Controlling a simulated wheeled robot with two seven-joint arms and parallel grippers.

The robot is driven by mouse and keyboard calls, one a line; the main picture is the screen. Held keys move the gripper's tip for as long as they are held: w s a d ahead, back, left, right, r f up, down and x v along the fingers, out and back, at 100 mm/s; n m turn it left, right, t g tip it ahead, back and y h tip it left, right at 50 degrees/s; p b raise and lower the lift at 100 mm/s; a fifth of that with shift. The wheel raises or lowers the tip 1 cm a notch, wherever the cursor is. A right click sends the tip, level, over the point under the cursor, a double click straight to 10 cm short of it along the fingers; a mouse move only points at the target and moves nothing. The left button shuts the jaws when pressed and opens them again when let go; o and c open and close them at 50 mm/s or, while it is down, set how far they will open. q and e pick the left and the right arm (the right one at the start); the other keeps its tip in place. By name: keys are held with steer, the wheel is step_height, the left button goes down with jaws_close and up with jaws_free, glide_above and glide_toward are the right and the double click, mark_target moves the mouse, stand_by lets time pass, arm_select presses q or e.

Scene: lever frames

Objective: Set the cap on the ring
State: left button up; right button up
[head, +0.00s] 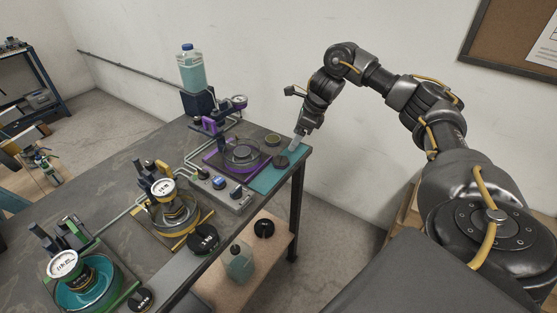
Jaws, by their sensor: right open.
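My right gripper (292,149) reaches down at the right end of the table, with its light fingertips just above a small dark round piece (281,162), which looks like the cap. The dark piece lies on a teal mat (288,177). I cannot tell whether the fingertips touch it; the gripper is open and nothing shows held. A small olive-rimmed round piece (272,138) sits just behind it. A purple lever frame (217,168) to the left carries a round dark ring-like seat (242,157). Which round part is the task's ring is not clear. My left gripper is not in view.
A yellow lever frame (190,234) and a green one (125,291), both with gauges, stand left along the table. A switch box (222,191) is before the purple frame. A bottle of teal liquid (191,73) stands behind. Dark round pieces (204,238) lie near the front edge.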

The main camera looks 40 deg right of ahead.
glide_above(280, 160)
steer(key=s+d, duration=0.1)
steer(key=s, duration=0.1)
step_height(280, 160, down, 5)
steer(key=shift+d+r+b, duration=0.1)
steer(key=shift+r+b, duration=0.05)
steer(key=shift+b, duration=0.2)
steer(key=shift+d, duration=0.1)
steer(key=shift+s+f, duration=0.1)
steer(key=shift+f, duration=0.15)
steer(key=p+x, duration=0.2)
steer(key=x, duration=0.2)
steer(key=shift+f, duration=0.45)
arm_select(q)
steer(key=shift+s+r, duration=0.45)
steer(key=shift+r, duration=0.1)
arm_select(e)
steer(key=c, duration=1.4)
steer(key=shift+r, duration=0.1)
